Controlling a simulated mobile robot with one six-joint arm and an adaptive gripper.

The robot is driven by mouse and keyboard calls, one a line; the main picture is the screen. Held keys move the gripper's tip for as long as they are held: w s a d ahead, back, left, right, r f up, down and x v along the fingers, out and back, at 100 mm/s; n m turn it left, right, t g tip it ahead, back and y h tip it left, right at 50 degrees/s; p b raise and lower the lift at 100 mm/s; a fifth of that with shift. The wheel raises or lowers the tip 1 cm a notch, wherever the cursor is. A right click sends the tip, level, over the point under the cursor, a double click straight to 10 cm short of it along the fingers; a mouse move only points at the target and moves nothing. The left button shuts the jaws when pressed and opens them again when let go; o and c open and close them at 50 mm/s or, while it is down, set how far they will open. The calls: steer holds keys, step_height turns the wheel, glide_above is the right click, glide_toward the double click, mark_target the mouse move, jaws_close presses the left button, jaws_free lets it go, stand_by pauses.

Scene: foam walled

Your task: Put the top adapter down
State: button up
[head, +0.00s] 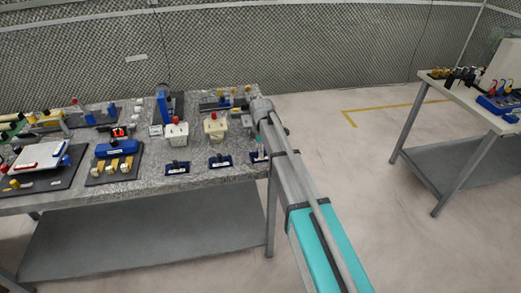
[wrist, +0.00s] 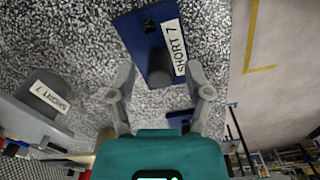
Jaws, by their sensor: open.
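A blue holder labelled "SHORT 7" (wrist: 135,35) lies on the speckled tabletop, at the upper middle of the wrist view. A dark grey round piece (wrist: 159,72), perhaps the adapter, sits at its near end. I cannot tell whether it is stacked on another one. My gripper (wrist: 160,74) is open, with one finger on each side of the grey piece and visible gaps to both. In the head view my gripper (head: 259,146) is low over the table's right front corner, and its fingertips are too small to make out clearly.
Two similar blue holders (head: 178,167) (head: 220,160) stand along the front edge. Behind them are a white box with a red knob (head: 176,133) and a cream box (head: 215,127). A blue fixture (head: 117,148) is to the left. A second table (head: 443,95) stands right, across clear floor.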

step_height(320, 180, up, 12)
steer(key=p, duration=1.1)
steer(key=shift+p, duration=0.4)
stand_by(0.5)
steer(key=s+d+m, duration=1.8)
steer(key=s+d, duration=0.4)
steer(key=s, duration=0.3)
steer(key=shift+s+d, duration=0.2)
steer(key=shift+d, duration=0.05)
